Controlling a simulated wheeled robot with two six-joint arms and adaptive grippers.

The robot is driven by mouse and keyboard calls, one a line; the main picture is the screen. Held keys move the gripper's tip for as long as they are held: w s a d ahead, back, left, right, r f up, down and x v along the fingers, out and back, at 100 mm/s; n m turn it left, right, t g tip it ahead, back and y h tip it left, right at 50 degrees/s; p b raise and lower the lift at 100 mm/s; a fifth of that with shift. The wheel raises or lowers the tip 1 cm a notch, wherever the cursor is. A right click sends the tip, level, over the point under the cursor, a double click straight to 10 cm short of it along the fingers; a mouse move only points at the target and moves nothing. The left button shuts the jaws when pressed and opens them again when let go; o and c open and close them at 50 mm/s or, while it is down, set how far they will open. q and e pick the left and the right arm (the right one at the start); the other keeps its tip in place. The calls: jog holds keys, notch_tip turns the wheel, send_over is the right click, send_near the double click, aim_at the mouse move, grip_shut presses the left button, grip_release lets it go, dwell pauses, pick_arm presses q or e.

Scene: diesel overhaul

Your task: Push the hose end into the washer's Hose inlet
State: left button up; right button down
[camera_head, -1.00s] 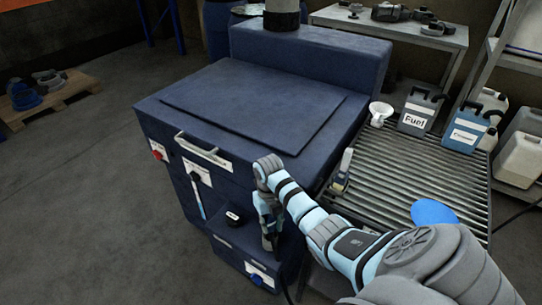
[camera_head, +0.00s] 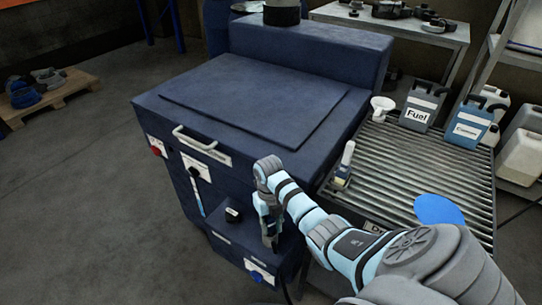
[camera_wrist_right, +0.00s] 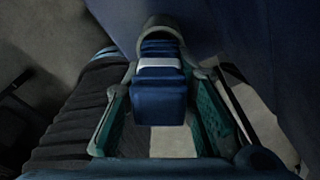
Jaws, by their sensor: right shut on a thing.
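The dark blue washer (camera_head: 255,110) fills the middle of the head view, with a lower box (camera_head: 228,240) at its front. My right gripper (camera_head: 270,240) points down beside that box. In the right wrist view, the right gripper (camera_wrist_right: 165,118) is shut on a blue hose end (camera_wrist_right: 160,100) with a pale band, held between green-faced fingers. The ribbed far part of the hose end meets a grey round rim (camera_wrist_right: 163,28) by a dark blue surface. I cannot tell how deep it sits, or whether that rim is the Hose inlet. My left gripper is not in view.
A handle (camera_head: 200,147) sticks out from the washer's front.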

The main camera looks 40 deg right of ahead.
jog(key=c, duration=1.2)
grip_release()
jog(key=shift+c, duration=0.2)
jog(key=r, duration=0.7)
jog(key=shift+w+d+r, duration=0.1)
jog(key=shift+w+r, duration=0.15)
